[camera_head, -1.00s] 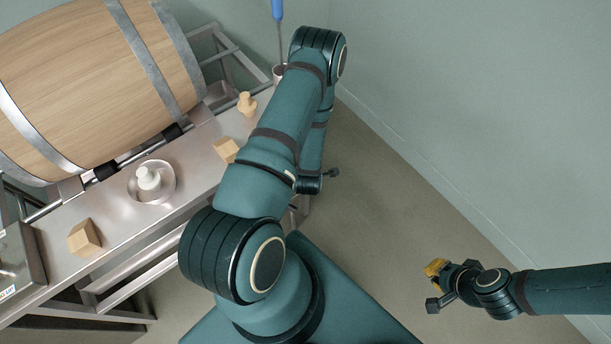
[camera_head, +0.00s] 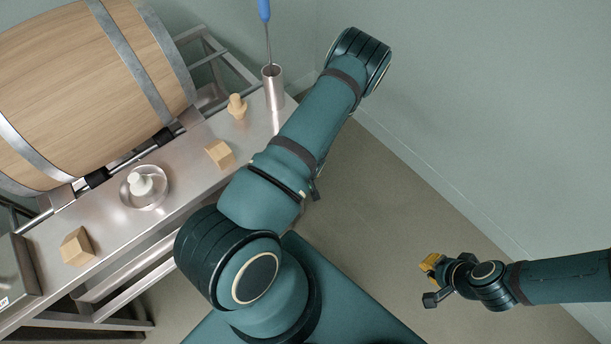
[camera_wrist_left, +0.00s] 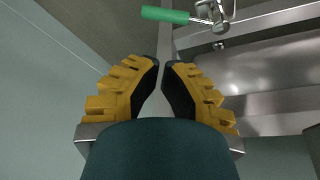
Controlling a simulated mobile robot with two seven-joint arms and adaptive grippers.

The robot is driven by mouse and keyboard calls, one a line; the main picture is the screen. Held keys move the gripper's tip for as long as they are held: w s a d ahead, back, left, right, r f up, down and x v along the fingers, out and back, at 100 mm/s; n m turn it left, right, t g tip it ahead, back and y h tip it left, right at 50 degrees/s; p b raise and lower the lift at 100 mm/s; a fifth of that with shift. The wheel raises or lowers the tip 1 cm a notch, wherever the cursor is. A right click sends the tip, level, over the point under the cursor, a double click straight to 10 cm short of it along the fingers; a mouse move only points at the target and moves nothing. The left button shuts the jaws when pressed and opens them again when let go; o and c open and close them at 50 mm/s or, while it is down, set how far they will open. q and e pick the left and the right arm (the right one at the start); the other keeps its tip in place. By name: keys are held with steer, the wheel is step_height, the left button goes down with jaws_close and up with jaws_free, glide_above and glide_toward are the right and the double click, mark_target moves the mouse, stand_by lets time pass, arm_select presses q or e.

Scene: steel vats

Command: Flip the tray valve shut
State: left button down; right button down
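The tray valve shows at the top of the left wrist view: a metal body (camera_wrist_left: 216,14) with a green lever handle (camera_wrist_left: 165,14) pointing left, roughly level in the picture. The valve is fixed near the edge of the steel tray (camera_wrist_left: 265,72). My left gripper (camera_wrist_left: 161,62) has yellow fingers with dark pads; a narrow gap shows between them, with nothing held. The green handle lies beyond the fingertips, apart from them. In the head view my left arm hides this gripper and the valve. My right gripper (camera_head: 432,281) is low at right, far from the bench, its finger gap unclear.
A wooden barrel (camera_head: 85,85) lies on a rack above a steel bench (camera_head: 190,180). On the bench are wooden blocks (camera_head: 77,247), a wooden bung (camera_head: 237,106), a dish (camera_head: 145,200) with a white piece, and a steel cup (camera_head: 273,88). Floor at right is free.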

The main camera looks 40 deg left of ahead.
arm_select(q)
steer(key=b+x, duration=0.2)
steer(key=x, duration=0.7)
steer(key=shift+f+b, duration=0.15)
steer(key=shift+b, duration=0.15)
steer(key=shift+a, duration=0.1)
